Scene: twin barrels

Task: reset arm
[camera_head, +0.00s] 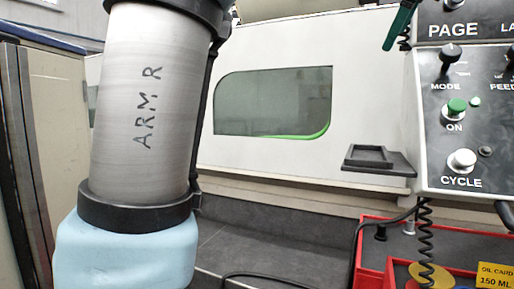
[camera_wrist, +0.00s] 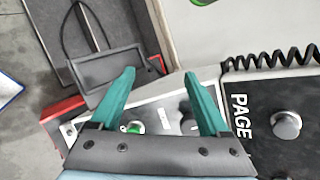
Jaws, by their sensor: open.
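My gripper (camera_wrist: 159,75) is open, its two teal fingers spread apart with nothing between them in the wrist view. In the head view only a dark green finger (camera_head: 401,24) shows at the top edge, in front of the machine and just left of the control panel (camera_head: 428,110); the rest of my gripper is out of frame. The panel also shows behind and right of the fingers in the wrist view (camera_wrist: 262,90). My grey arm link marked "ARM R" (camera_head: 150,95) stands large at the left of the head view, above a light blue part.
The panel carries a MODE knob (camera_head: 451,53), a green ON button (camera_head: 457,105) and a CYCLE button (camera_head: 462,160). A black tray (camera_head: 380,160) juts out left of it. A red crate (camera_head: 372,262) stands below. A windowed white machine wall (camera_head: 350,100) lies behind.

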